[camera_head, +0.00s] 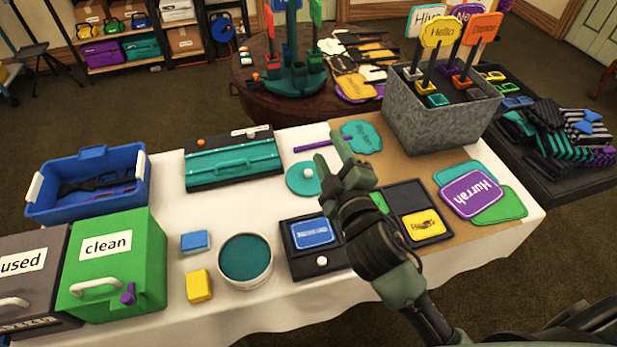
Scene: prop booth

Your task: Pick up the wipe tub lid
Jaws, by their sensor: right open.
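The wipe tub lid (294,186) is a flat teal disc with a pale knob, lying on the white tablecloth near the middle of the table. The wipe tub (245,259) is a round whitish tub with a teal inside, standing uncovered nearer the front. My right gripper (331,157) is open and empty, with its fingers just right of the lid in the picture. It overlaps the lid's right edge in the view; I cannot tell its height above the table. My left gripper is not in view.
A blue block (195,241) and a yellow block (199,286) lie left of the tub. A dark tray with a blue sign (312,233) is in front of the lid. A teal case (233,160), a purple stick (312,145) and a metal sign bin (440,125) stand farther back.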

